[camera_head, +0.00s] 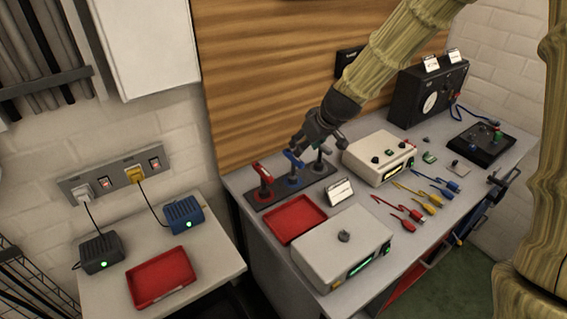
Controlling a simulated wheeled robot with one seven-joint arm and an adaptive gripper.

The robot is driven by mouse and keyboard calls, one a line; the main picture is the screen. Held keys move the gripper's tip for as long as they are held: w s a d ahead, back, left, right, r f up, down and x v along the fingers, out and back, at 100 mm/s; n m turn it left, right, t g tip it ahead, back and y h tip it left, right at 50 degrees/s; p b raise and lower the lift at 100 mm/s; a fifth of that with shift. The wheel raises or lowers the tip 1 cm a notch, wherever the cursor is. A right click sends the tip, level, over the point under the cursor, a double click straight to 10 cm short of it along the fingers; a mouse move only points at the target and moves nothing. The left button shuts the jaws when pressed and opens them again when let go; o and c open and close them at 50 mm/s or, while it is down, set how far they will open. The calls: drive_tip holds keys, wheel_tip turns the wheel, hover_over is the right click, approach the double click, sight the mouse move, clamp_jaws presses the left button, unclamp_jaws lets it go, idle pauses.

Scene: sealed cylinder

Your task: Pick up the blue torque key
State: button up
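The blue torque key (291,159) stands upright in a dark rack (271,193) on the workbench, between a red key (263,172) and a grey key (319,163). Its blue T-shaped handle is at the top, and part of it shows beside my gripper. My dark gripper (302,151) comes down from the upper right and its fingertips are at or just above the blue handle. I cannot tell whether they touch it or how far apart they are.
A red tray (279,236) and a small sign (340,192) stand in front of the rack. Grey (318,263) and cream (366,172) instrument boxes are close by, with coloured cables (430,198) on the right. A side table (222,250) is at left. A wooden panel (235,100) rises behind.

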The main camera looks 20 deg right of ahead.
sight(293, 155)
drive_tip(key=shift+p+x, duration=0.5)
drive_tip(key=shift+x, duration=1.7)
drive_tip(key=shift+p+x, duration=0.9)
drive_tip(key=shift+x, duration=0.4)
drive_tip(key=shift+s+p+x, duration=0.2)
drive_tip(key=shift+p+x, duration=0.2)
drive_tip(key=shift+x, duration=0.9)
drive_tip(key=shift+a, duration=0.15)
clamp_jaws()
drive_tip(key=shift+r, duration=0.1)
